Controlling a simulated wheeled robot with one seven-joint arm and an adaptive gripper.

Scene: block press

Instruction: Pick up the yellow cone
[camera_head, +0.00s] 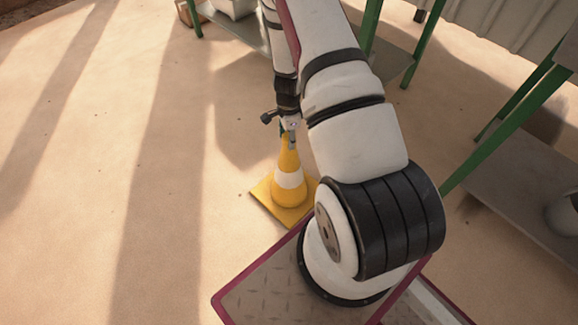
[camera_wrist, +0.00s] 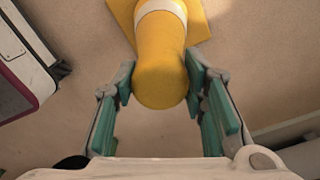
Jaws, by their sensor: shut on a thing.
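The yellow cone (camera_head: 289,189) has a white band and a square yellow base. It stands upright on the sandy floor in the head view, just left of my arm. My gripper (camera_head: 289,139) is at the cone's top. In the wrist view, the cone (camera_wrist: 160,75) lies between the two green-padded fingers of my gripper (camera_wrist: 160,88), which are shut on its upper part. The far side of the base is cut off in the wrist view. In the head view my arm comes close to the base's right side.
Green-legged tables stand at the back (camera_head: 368,28) and at the right (camera_head: 500,135), with low grey shelves. A grey pot (camera_head: 563,215) sits on the right shelf. The floor (camera_head: 110,190) to the left is clear.

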